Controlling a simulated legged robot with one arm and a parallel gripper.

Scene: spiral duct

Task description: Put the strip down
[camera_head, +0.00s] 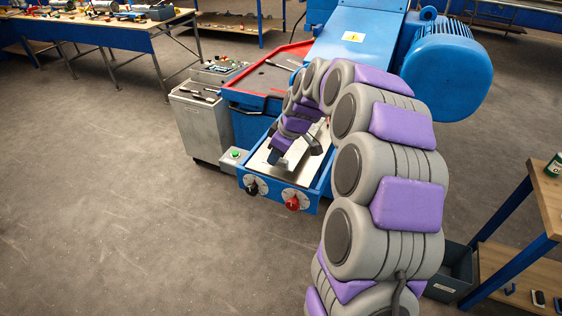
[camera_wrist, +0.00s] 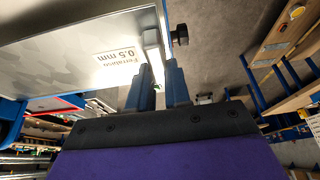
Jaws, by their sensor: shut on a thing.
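Where the fingers touch is partly hidden. In the head view, my arm curls over so that its end (camera_head: 277,154) is low over a silver surface (camera_head: 296,166) in a blue frame. I cannot tell whether the sheet rests on it.
The blue frame (camera_head: 272,195) has a black and a red knob (camera_head: 293,202) at its front. A grey cabinet (camera_head: 200,125) stands left of it, with a blue motor (camera_head: 447,68) at upper right. A workbench (camera_head: 545,195) stands at right. Floor at left is clear.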

